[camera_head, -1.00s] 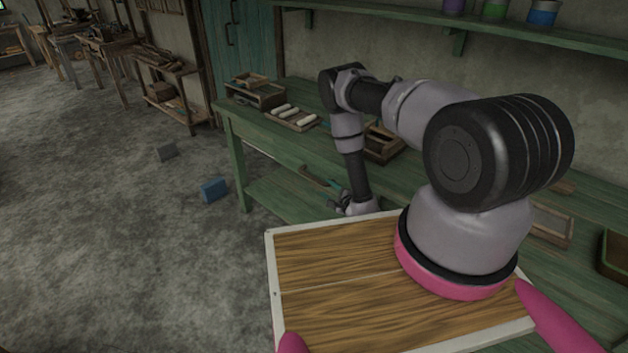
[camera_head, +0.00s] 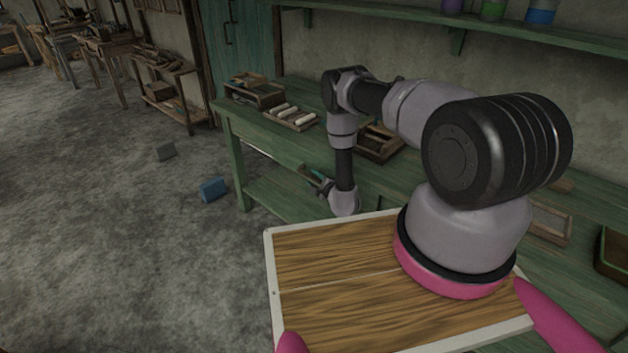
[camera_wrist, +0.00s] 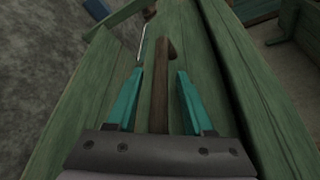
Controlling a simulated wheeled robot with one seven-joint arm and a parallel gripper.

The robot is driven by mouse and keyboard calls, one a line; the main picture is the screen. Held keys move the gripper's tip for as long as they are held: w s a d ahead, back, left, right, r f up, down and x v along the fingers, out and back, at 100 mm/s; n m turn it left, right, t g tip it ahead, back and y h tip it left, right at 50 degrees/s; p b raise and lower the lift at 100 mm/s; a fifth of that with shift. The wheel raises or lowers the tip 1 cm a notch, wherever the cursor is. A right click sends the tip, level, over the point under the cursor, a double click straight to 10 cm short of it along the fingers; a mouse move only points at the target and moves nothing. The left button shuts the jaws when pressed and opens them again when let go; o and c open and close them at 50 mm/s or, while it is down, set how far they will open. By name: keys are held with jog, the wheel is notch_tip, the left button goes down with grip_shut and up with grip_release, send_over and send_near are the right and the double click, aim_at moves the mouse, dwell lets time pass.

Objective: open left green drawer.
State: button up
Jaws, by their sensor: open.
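In the head view, my gripper (camera_head: 318,174) is small and partly hidden at the front edge of the green bench (camera_head: 228,135).
Two wooden trays, one with white rolls (camera_head: 290,117), stand on the bench top, with a brown box (camera_head: 375,143) behind my arm. The floor left of the bench is mostly clear.

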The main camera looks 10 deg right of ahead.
grip_shut()
dwell(1.4)
